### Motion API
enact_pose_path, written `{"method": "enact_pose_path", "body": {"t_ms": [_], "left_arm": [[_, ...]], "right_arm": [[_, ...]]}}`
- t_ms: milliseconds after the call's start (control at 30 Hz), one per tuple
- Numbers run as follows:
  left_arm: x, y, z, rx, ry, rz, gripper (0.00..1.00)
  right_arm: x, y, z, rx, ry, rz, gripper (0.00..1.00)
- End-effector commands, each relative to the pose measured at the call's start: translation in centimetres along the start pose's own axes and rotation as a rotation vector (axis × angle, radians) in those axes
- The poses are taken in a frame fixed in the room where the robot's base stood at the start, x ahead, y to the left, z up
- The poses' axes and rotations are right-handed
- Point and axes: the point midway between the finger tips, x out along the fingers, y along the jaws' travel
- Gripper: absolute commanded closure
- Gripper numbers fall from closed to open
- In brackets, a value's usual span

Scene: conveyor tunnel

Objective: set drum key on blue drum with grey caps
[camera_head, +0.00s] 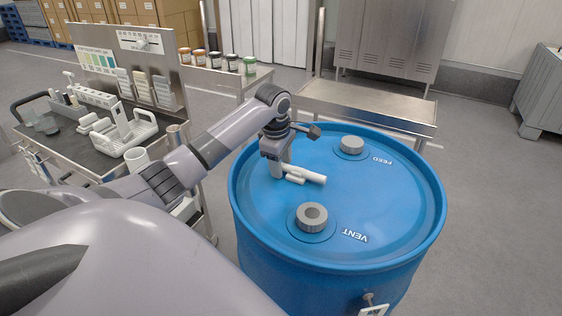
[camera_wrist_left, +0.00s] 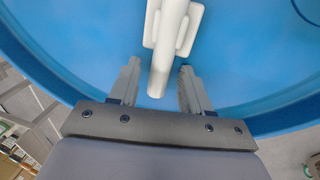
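The blue drum (camera_head: 400,240) stands upright at right of centre, with a grey cap beside "FEED" (camera_head: 351,145) and another beside "VENT" (camera_head: 311,216). The white drum key (camera_head: 312,177) appears to lie on the drum lid, left of and between the caps. My left gripper (camera_head: 283,172) points down at the lid, close over the key's left end. In the left wrist view, its fingers (camera_wrist_left: 160,88) are open, with the end of the key's bar (camera_wrist_left: 165,55) between them and a gap on each side. My right gripper is not in view.
A cart (camera_head: 85,155) with a white caddy (camera_head: 125,130) and racks stands at left. Small jars (camera_head: 232,62) line a steel shelf behind. A low steel bench (camera_head: 365,105) stands close behind the drum. Floor at right is clear.

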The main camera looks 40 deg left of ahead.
Motion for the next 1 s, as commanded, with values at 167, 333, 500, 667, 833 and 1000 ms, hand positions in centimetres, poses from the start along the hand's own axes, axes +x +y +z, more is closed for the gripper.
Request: {"method": "enact_pose_path", "body": {"t_ms": [167,333,500,667,833,1000], "left_arm": [[-0.6,0.1,0.0,0.000,0.001,0.002,0.52],[-3.1,0.1,0.0,0.000,0.000,0.006,0.52],[-7.0,0.2,0.0,0.001,-0.001,0.007,0.52],[-10.0,0.1,0.0,0.000,-0.001,0.005,0.52],[-11.9,0.1,-0.1,-0.001,0.001,0.002,0.52],[-12.3,0.0,0.0,0.001,0.001,0.000,0.52]], "right_arm": [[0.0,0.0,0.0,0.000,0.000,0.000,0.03],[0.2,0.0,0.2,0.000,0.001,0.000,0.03],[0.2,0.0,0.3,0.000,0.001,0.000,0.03],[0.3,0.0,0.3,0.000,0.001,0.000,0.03],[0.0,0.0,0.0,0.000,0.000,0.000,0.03],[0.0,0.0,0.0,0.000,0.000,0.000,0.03]]}}
